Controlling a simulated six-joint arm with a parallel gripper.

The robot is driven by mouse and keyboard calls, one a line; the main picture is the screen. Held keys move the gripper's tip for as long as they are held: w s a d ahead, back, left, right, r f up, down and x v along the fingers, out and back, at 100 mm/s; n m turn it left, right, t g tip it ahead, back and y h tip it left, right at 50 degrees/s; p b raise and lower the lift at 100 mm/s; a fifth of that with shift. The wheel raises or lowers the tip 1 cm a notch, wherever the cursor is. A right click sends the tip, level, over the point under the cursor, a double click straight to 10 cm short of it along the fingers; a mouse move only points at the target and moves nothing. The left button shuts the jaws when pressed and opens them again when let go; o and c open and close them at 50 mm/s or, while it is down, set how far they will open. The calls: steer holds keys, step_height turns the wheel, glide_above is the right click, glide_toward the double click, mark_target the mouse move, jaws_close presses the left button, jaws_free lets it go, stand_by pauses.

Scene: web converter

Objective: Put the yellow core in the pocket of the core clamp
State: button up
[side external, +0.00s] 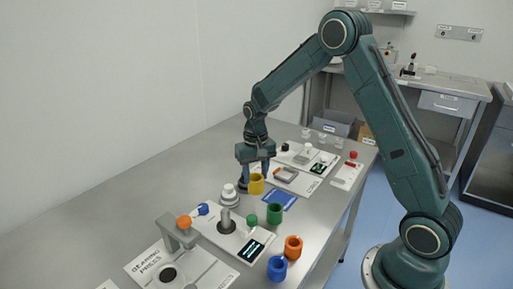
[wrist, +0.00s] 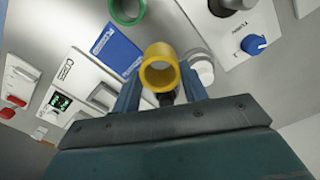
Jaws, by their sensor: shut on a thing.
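The yellow core (side external: 257,184) is a short hollow tube. In the wrist view the yellow core (wrist: 160,70) sits between the two blue fingers of my gripper (wrist: 160,88), with its open end facing the camera. In the side view my gripper (side external: 256,170) is shut on it and holds it roughly upright above the bench, left of the blue mat. A grey pocketed block on a white plate (side external: 286,174), behind the mat, looks like the core clamp; it also shows in the wrist view (wrist: 102,97). Its label is too small to read.
A blue mat (side external: 277,196) lies beside the core. Green (side external: 275,214), orange (side external: 293,247) and blue (side external: 277,268) cores stand near the bench's front edge. A post on a white plate (side external: 226,222) and a white stacked knob (side external: 229,194) stand nearby.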

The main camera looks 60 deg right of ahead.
steer(key=w+d+r, duration=0.2)
steer(key=d+r, duration=0.4)
steer(key=d, duration=0.4)
steer(key=shift+r, duration=0.25)
steer(key=d+r, duration=0.2)
steer(key=d, duration=0.1)
steer(key=s+d+r, duration=0.1)
steer(key=d+r, duration=0.4)
steer(key=d, duration=0.1)
steer(key=shift+s+d+r, duration=0.25)
steer(key=shift+r, duration=0.1)
step_height(320, 180, down, 16)
steer(key=shift+r, duration=0.1)
steer(key=shift+f, duration=2.15)
steer(key=shift+f, duration=0.15)
steer(key=o, duration=0.9)
